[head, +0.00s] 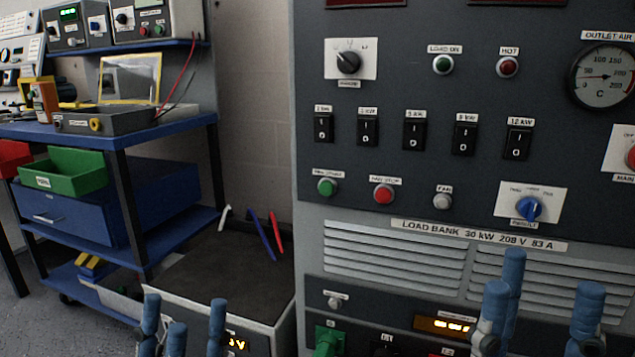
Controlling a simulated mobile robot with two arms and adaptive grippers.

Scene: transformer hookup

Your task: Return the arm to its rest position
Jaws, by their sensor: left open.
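My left gripper (184,318) shows at the bottom left of the head view, its blue fingers upright and spread apart with nothing between them. It is in front of a dark-topped box with a small lit display. My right gripper (541,295) shows at the bottom right, its blue fingers also apart and empty. It is in front of the lower part of the grey load bank (262,0) panel, covering part of the louvres and the lower strip. Whether any finger touches the panel cannot be told. The arms behind both grippers are out of view.
The load bank's switches (413,132), blue knob (528,208) and dial gauge (603,77) stand above my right gripper. A green connector (327,340) is at its lower edge. A blue cart (128,190) with a green bin (66,172) stands at left. White, blue and red leads rise behind the box.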

